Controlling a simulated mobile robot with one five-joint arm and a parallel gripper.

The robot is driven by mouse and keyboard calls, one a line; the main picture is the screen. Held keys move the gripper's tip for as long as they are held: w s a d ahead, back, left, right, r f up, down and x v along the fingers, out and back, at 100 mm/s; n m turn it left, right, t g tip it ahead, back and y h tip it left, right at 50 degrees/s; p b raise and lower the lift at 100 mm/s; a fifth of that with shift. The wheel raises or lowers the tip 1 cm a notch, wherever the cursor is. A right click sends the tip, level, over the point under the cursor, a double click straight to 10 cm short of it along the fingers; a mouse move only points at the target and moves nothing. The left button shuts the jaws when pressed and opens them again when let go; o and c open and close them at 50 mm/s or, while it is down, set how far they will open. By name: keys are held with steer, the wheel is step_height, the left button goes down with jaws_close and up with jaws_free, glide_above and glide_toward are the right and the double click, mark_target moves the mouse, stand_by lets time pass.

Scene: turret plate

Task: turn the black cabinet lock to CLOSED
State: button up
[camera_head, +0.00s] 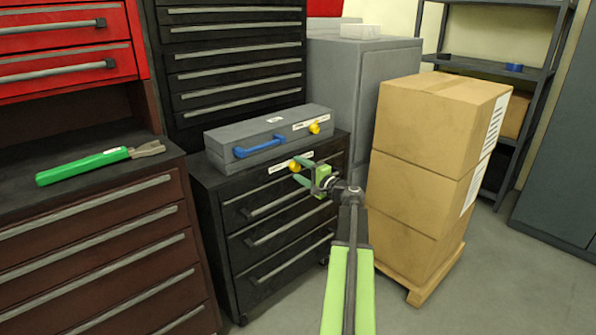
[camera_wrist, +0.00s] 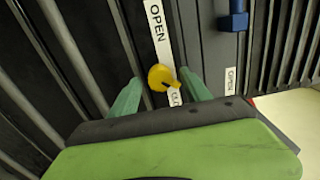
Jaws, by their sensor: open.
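The black cabinet (camera_head: 222,222) stands in the middle of the head view, with a yellow lock knob (camera_head: 295,166) at the top of its front. In the wrist view the round yellow knob (camera_wrist: 159,77) sits on a white label strip (camera_wrist: 158,32) reading OPEN at its upper end. Lettering at its lower end is partly hidden.
A grey case (camera_head: 260,135) with a blue handle (camera_head: 262,147) and another yellow knob (camera_head: 314,128) lies on the cabinet. Stacked cardboard boxes (camera_head: 435,130) on a pallet stand close to the right of my arm.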

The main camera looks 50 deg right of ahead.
steer(key=s+a, duration=0.1)
steer(key=s, duration=1.6)
steer(key=shift+a, duration=0.15)
steer(key=w+a+f+n+g+y, duration=0.25)
steer(key=w+a+f, duration=0.25)
steer(key=a, duration=0.5)
steer(key=w+a+f+n+g+y, duration=0.2)
steer(key=w+a+f+n+g, duration=0.25)
steer(key=a, duration=0.55)
steer(key=w+a+f+n+g+y, duration=0.25)
steer(key=w+a+f, duration=0.3)
steer(key=a, duration=0.45)
steer(key=s+a+f+n+g+h, duration=0.2)
steer(key=a+f+n+g, duration=0.1)
steer(key=a, duration=0.5)
steer(key=s+a+f+n+g+h, duration=0.1)
steer(key=a+f+n+g+h, duration=0.15)
steer(key=a, duration=0.55)
steer(key=s+a+f+n+g+h, duration=0.1)
steer(key=s+a+f+n+g, duration=0.2)
steer(key=a, duration=0.5)
step_height(320, 180, up, 34)
steer(key=n+p, duration=0.1)
steer(key=p, duration=3.2)
steer(key=shift+w+a+f+p, duration=0.25)
steer(key=shift+w+a+p, duration=0.05)
steer(key=shift+w+p, duration=0.15)
